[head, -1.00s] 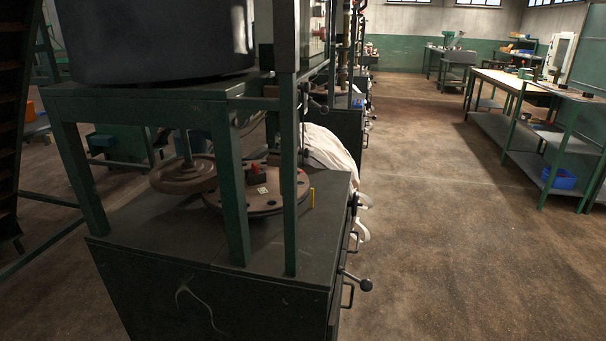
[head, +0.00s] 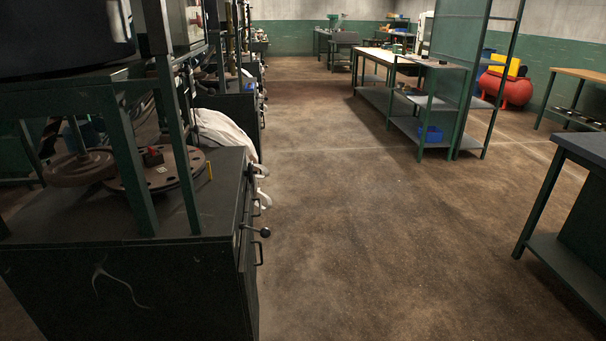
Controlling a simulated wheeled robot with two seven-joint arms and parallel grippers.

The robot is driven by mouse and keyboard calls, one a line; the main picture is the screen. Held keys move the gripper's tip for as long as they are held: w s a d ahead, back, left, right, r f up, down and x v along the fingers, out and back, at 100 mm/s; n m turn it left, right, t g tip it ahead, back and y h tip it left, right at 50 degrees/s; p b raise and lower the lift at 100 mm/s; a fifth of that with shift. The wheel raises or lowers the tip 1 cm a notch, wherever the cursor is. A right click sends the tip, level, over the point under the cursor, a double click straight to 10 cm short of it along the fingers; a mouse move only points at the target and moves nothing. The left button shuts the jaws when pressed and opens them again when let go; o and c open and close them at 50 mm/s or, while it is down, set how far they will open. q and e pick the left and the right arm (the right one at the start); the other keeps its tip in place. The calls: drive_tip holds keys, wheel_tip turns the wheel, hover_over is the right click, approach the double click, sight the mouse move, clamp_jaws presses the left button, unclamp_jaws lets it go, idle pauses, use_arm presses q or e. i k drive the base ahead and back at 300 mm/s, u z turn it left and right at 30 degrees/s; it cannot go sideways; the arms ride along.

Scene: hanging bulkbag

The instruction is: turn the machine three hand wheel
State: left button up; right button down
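A row of dark green machines stands along the left. The nearest machine (head: 120,275) has a brown round hand wheel (head: 78,170) on a vertical shaft above its top. Beside the wheel lies a flat brown disc (head: 170,172) with a small red part on it. A lever with a ball knob (head: 265,232) sticks out of this machine's right side. Further machines (head: 238,115) stand behind it, and their wheels are too small or hidden to make out. I cannot tell which machine is number three. Neither of my grippers is in view.
A white cloth (head: 222,132) bulges out beside the nearest machine. The brown floor (head: 350,220) is a wide clear aisle. Workbenches (head: 425,105) with a blue bin (head: 430,134), a green shelf frame and a red tank (head: 508,88) stand right. A dark bench (head: 585,148) is close at right.

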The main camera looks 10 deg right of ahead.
sight(251, 172)
drive_tip(key=z, duration=1.1)
drive_tip(key=i, duration=2.7)
drive_tip(key=u, duration=3.25)
drive_tip(key=i, duration=0.5)
drive_tip(key=u, duration=0.05)
